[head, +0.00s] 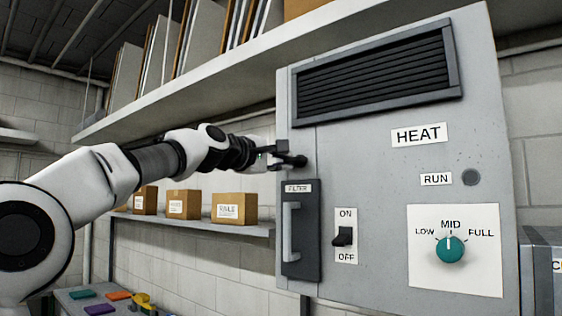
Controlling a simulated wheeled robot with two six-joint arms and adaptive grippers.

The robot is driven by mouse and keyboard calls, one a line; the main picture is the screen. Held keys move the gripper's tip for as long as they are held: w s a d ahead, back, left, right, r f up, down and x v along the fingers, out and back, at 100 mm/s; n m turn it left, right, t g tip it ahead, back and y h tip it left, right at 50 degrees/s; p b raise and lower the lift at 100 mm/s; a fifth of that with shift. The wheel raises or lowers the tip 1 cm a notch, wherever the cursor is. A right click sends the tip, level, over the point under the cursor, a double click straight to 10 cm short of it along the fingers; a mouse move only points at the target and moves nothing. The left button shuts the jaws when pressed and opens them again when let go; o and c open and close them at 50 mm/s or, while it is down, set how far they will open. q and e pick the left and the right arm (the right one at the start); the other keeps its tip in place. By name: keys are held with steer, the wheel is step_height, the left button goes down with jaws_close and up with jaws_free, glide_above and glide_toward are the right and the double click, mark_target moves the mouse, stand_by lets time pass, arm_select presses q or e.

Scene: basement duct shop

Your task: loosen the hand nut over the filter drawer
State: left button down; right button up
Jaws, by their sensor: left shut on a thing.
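A grey heater cabinet (380,180) fills the right half of the head view. The dark filter drawer (301,262), labelled FILTER and fitted with a light vertical handle (291,231), sits at its lower left. My left gripper (293,160) is at the cabinet's left edge, just above the filter drawer, and points to the right. It is shut on a small dark part there, at the place of the hand nut. The fingers and the nut are both dark and small, so the nut's outline cannot be told apart. My right gripper is not in view.
The cabinet front carries a dark vent grille (378,75), an ON/OFF switch (343,236), a teal dial (450,249) and a RUN lamp (470,177). A long shelf (200,95) runs above my left arm. Cardboard boxes (233,207) stand on a lower shelf behind it.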

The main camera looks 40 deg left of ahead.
arm_select(q)
steer(key=c, duration=1.3)
jaws_free()
steer(key=shift+o, duration=0.5)
steer(key=shift+w, duration=0.15)
